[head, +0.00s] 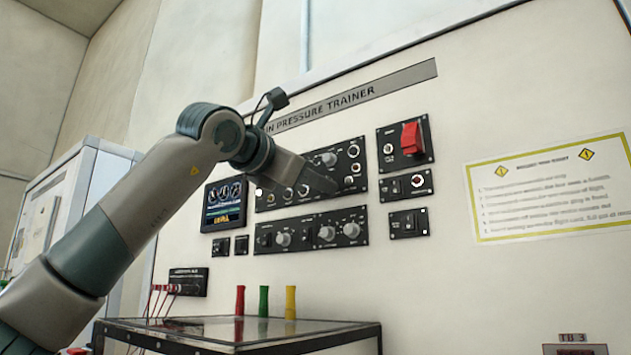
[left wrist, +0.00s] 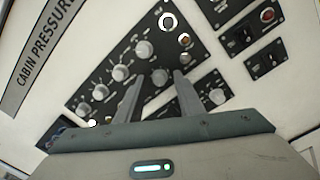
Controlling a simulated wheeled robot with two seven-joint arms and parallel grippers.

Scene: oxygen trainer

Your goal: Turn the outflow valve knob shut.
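The trainer's upper knob panel (head: 345,160) and lower knob panel (head: 372,214) are on the wall; their small labels are unreadable, so I cannot tell which knob is the outflow valve. My left gripper (head: 330,182) is in front of the upper panel and hides part of it. In the left wrist view my left gripper (left wrist: 158,75) is open, its two fingers apart with a round grey knob (left wrist: 160,77) showing between their tips. I cannot tell whether they touch it. Other grey knobs (left wrist: 144,50) sit nearby. My right gripper is in neither view.
A red guarded switch (head: 411,137) and small switch panels (head: 408,223) are to the right. A gauge screen (head: 224,203) is at the left. Below stands a glass-topped bench (head: 330,330) with red, green and yellow handles (head: 264,301). A notice (head: 550,190) is far right.

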